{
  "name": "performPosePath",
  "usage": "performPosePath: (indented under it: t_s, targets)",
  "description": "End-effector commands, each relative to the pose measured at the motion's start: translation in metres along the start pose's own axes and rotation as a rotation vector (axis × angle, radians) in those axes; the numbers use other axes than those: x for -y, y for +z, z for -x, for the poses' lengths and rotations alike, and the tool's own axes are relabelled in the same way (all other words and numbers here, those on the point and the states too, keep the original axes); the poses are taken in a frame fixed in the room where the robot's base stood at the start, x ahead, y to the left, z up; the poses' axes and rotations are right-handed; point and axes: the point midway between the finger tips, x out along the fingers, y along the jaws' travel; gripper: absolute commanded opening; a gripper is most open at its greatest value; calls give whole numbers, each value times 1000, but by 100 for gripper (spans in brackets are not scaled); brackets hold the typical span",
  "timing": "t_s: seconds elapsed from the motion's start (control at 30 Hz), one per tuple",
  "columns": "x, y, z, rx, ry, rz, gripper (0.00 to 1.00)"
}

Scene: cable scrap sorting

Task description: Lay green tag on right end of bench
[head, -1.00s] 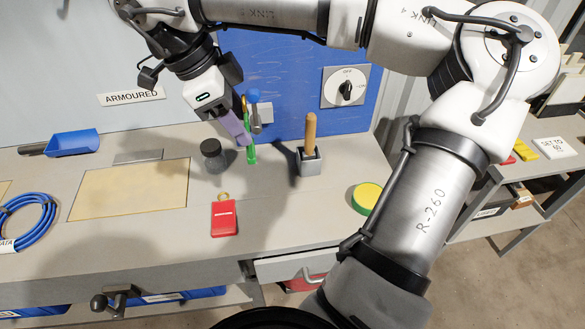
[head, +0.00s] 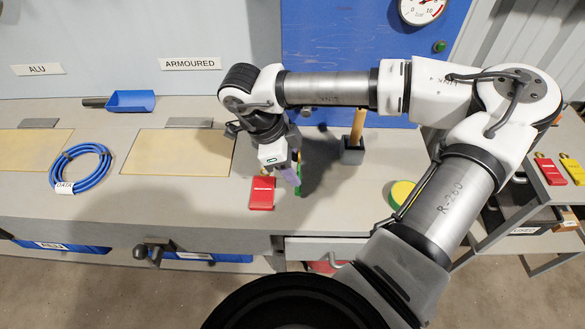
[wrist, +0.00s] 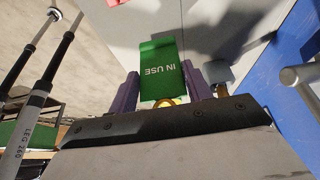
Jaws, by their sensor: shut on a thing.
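My gripper (head: 292,176) is shut on a green tag (head: 298,185), which hangs narrow and edge-on in the head view. The gripper is over the grey bench (head: 340,207), just right of a red tag (head: 262,193) lying there. I cannot tell how high the green tag is above the bench top. The bench's right end (head: 422,165) is partly hidden by my arm.
A wooden-handled tool (head: 358,127) stands in a grey holder (head: 352,153) behind and right of the gripper. A green-yellow round item (head: 402,193) lies near the right end. A blue cable coil (head: 80,168) and a blue scoop (head: 131,100) are at left. A drawer (head: 330,249) sticks out below.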

Motion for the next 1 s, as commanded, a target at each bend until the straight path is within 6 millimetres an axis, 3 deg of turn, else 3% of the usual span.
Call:
performPosePath:
  t_s: [0.2,0.63,0.67,0.8,1.0]
  targets:
    - [0,10,-25,0,2,1,28]
    - [0,12,-31,-1,0,0,28]
    - [0,12,-31,-1,0,0,50]
    - [0,12,-30,0,1,0,69]
    - [0,12,-30,0,1,0,71]
